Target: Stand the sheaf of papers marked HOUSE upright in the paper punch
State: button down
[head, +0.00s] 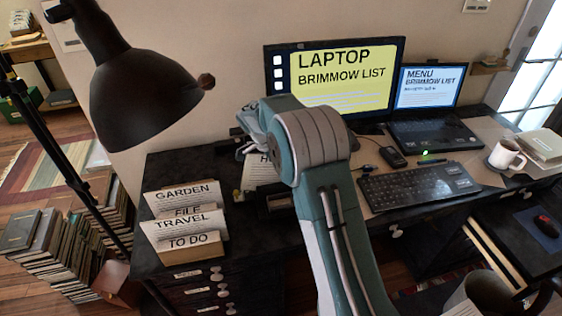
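A white sheaf of papers (260,172) shows left of my arm, with a large H at its visible right edge. The rest of its heading is hidden by my arm. My gripper (252,143) is above this sheaf, largely covered by my own arm. I cannot tell its finger opening or whether it touches the paper. A dark device (276,203), which may be the paper punch, sits just below the sheaf on the black desk. My arm covers part of it, so I cannot tell whether the sheaf is in it.
Upright papers marked GARDEN (185,191), FILE, TRAVEL (185,222) and TO DO stand at the desk's left end. A black lamp (145,95) hangs at the upper left. A keyboard (418,184), monitor (350,85), laptop (432,135) and mug (503,157) occupy the right.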

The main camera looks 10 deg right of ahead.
jog(key=shift+s+a+f, duration=0.15)
jog(key=shift+f, duration=0.25)
jog(key=shift+s+a+f, duration=0.1)
jog(key=shift+a+f, duration=0.05)
jog(key=shift+f, duration=0.25)
jog(key=c, duration=0.7)
grip_release()
jog(key=shift+r, duration=0.1)
jog(key=v, duration=1.1)
jog(key=shift+w+d+r, duration=0.2)
jog(key=shift+w+r, duration=0.2)
jog(key=shift+r, duration=0.7)
jog(key=shift+a, duration=0.1)
jog(key=shift+a, duration=0.1)
